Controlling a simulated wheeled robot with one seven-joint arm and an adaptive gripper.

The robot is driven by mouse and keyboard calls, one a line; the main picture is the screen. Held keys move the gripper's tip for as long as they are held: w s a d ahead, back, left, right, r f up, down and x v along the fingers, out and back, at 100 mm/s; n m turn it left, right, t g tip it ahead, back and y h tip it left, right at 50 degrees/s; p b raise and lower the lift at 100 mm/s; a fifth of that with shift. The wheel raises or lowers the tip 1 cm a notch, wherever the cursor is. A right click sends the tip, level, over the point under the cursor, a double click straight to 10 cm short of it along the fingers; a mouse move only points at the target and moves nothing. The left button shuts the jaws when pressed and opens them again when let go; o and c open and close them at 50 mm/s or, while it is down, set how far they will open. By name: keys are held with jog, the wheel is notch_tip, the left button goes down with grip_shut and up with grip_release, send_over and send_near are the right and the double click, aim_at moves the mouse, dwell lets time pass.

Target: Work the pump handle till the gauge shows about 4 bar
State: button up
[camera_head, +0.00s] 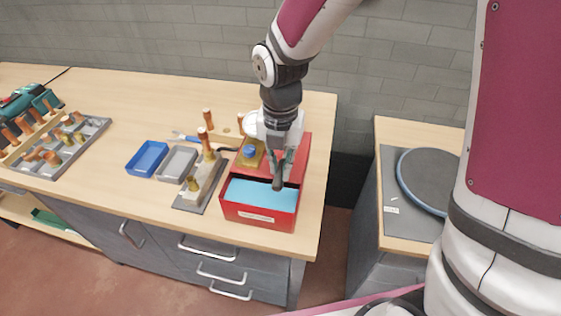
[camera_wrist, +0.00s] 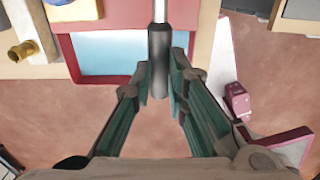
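The pump is a red open box (camera_head: 259,216) with light-blue water in it, at the right end of the workbench. Its handle has a dark grip (camera_head: 279,176), which points toward the front over the box. In the wrist view the grip (camera_wrist: 159,70) stands between my two teal-lined fingers, on a pale rod. My gripper (camera_head: 283,165) comes down from above and its fingers appear closed against the grip from both sides. A pale round shape beside my wrist may be the gauge; it is partly covered and no reading shows.
A brass block with a blue knob (camera_head: 249,152) sits behind the box. A grey plate with copper-coloured fittings (camera_head: 202,185), a grey tray (camera_head: 177,164) and a blue tray (camera_head: 148,157) lie to the left. A floor gap separates the second bench (camera_head: 405,240) at right.

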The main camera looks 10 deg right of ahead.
jog(key=shift+f, duration=0.55)
dwell(0.4)
notch_tip(320, 180, up, 12)
jog(key=p, duration=0.5)
dwell(0.4)
dwell(0.6)
